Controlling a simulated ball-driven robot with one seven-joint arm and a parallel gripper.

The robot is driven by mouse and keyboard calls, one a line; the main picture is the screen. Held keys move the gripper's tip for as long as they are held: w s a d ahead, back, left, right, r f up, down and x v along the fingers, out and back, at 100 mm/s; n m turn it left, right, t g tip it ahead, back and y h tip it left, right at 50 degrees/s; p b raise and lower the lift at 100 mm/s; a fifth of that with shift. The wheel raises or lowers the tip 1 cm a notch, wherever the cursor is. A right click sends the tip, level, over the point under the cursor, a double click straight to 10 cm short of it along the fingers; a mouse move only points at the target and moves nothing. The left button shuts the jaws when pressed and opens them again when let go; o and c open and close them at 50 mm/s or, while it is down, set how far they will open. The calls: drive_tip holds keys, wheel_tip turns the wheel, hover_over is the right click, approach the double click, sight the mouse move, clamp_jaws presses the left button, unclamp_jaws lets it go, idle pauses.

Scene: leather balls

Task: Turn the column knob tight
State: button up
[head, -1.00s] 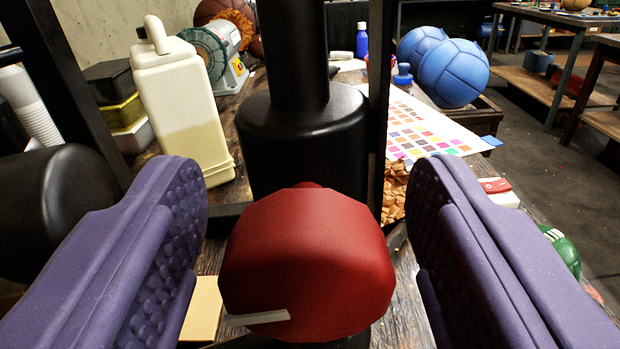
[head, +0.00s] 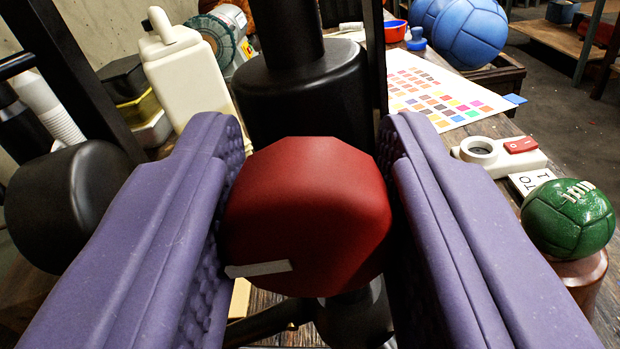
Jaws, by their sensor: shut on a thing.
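The column knob (head: 310,215) is a dark red, many-sided knob with a pale strip low on its left face. It sits in front of the black column (head: 310,95) in the middle of the view. My gripper (head: 312,205) has two purple, studded fingers, one on each side of the knob. It is shut on the knob, with the fingers against its left and right sides. The knob's shaft and its back are hidden behind it.
A black round knob (head: 65,205) stands at the left. A cream jug (head: 185,75), a colour chart (head: 435,90), a white device with a red switch (head: 500,155) and a green ball (head: 568,218) lie around the column. A blue ball (head: 460,30) sits at the back right.

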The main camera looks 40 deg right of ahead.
drive_tip(key=m+b, duration=0.1)
drive_tip(key=b, duration=0.1)
drive_tip(key=m+b, duration=0.1)
drive_tip(key=m, duration=0.1)
drive_tip(key=m+b, duration=0.2)
drive_tip(key=shift+f+b, duration=0.25)
drive_tip(key=shift+b, duration=0.05)
drive_tip(key=m+b, duration=0.4)
drive_tip(key=b, duration=0.1)
drive_tip(key=shift+d+m, duration=0.1)
drive_tip(key=shift+m, duration=0.3)
drive_tip(key=m+b, duration=0.5)
drive_tip(key=b, duration=0.1)
drive_tip(key=shift+s+f+b, duration=0.1)
drive_tip(key=shift+f+b, duration=0.05)
drive_tip(key=shift+b, duration=0.2)
drive_tip(key=shift+m+b, duration=1.3)
drive_tip(key=shift+m, duration=0.5)
drive_tip(key=o, duration=1)
drive_tip(key=shift+o, duration=0.2)
